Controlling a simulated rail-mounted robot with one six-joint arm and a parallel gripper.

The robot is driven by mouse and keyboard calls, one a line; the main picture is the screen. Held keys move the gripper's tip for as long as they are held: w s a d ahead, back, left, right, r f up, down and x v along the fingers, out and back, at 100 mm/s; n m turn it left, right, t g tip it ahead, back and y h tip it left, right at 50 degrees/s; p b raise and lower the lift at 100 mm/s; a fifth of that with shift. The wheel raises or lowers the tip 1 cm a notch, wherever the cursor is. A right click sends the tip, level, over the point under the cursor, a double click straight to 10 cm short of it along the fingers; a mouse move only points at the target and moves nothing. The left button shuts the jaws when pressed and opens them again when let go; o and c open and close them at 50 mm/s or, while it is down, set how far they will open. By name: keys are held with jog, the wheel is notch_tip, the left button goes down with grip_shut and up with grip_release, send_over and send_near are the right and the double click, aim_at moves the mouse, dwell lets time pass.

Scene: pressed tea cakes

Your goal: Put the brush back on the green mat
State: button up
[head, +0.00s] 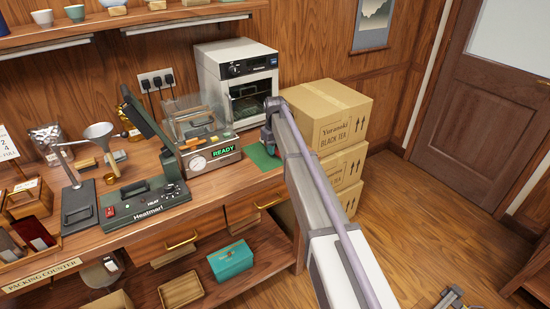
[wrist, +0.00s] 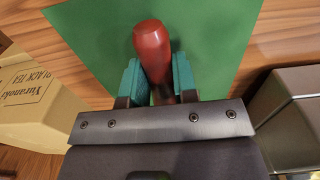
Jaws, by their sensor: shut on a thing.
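The green mat (head: 262,158) lies on the wooden counter's right end in the head view. It fills much of the upper part of the wrist view (wrist: 90,40). My gripper (wrist: 159,78) is shut on the brush (wrist: 152,45), whose rounded red-brown handle shows between the two teal fingers. The handle lies against the mat in the picture; I cannot tell whether the brush touches the mat. The brush's other end is hidden behind the gripper body. In the head view my gripper (head: 269,142) is over the mat, and the brush cannot be made out there.
Stacked cardboard boxes (head: 338,125) stand right of the counter. A white oven (head: 236,75) stands behind the mat. A press with a READY display (head: 212,153) is left of the mat. A heat sealer (head: 145,203) is farther left. The mat's visible part looks clear.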

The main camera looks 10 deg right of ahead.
jog(key=shift+f, duration=0.6)
jog(key=o, duration=0.9)
jog(key=shift+r, duration=0.1)
notch_tip(320, 180, up, 13)
jog(key=p, duration=1.3)
jog(key=s+m, duration=0.1)
jog(key=s, duration=1.2)
jog(key=s+m, duration=0.1)
jog(key=s, duration=1.2)
jog(key=s+m, duration=0.2)
jog(key=s, duration=1.2)
jog(key=shift+a+f, duration=0.1)
jog(key=shift+f, duration=0.3)
